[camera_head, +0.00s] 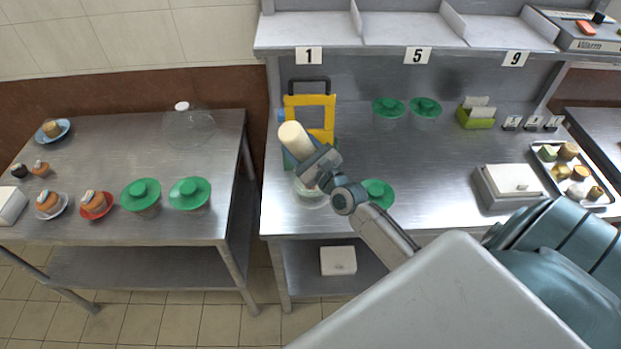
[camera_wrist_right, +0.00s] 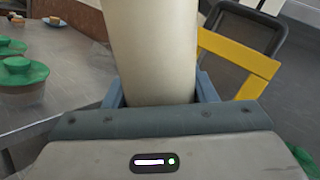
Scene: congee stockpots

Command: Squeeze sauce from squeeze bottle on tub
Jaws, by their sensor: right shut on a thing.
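My right gripper (camera_head: 306,156) is shut on a cream cylindrical squeeze bottle (camera_head: 294,138) above the left part of the right-hand steel counter. The bottle looks tilted, one end pointing up and left in the head view; its nozzle is not visible. In the right wrist view, the bottle (camera_wrist_right: 152,50) stands between the fingers of my right gripper (camera_wrist_right: 158,92). A pale, open-looking tub (camera_head: 312,198) sits just below the gripper, partly hidden by it; its contents are unclear. A green-lidded tub (camera_head: 377,192) stands to its right. My left gripper is out of view.
A yellow frame (camera_head: 311,100) with a dark handle stands behind the bottle. More green-lidded tubs (camera_head: 388,107) stand at the back. A white-topped box (camera_head: 512,182) and a food tray (camera_head: 541,150) are on the right. The counter's middle is clear.

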